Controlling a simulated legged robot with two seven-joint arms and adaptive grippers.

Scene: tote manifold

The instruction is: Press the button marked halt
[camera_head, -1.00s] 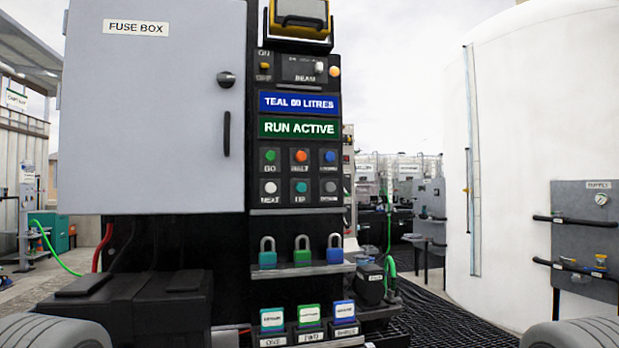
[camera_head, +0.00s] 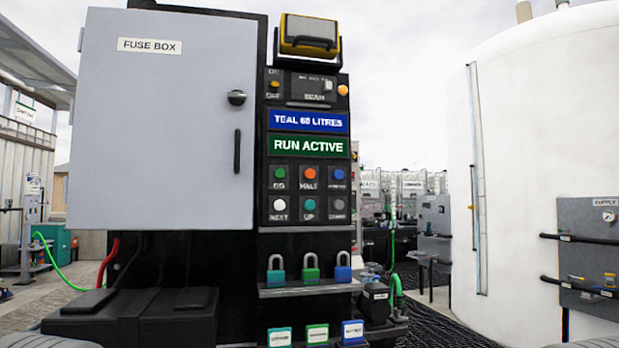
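The halt button (camera_head: 311,174) is a round orange-red button in the middle of the top row of the control panel, with the label HALT under it. A green GO button (camera_head: 279,173) is on its left and a blue button (camera_head: 339,174) on its right. Below are a white NEXT button (camera_head: 279,204), a teal UP button (camera_head: 309,204) and a grey button (camera_head: 339,204). The green display (camera_head: 310,146) above reads RUN ACTIVE. Neither of my grippers is in view, and nothing covers the buttons.
A grey fuse box (camera_head: 160,120) with a handle stands left of the panel. A shelf (camera_head: 310,291) with three padlocks sits below the buttons. A blue sign (camera_head: 310,120) reads TEAL 60 LITRES. A white tank (camera_head: 545,150) and supply panel (camera_head: 590,250) stand right.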

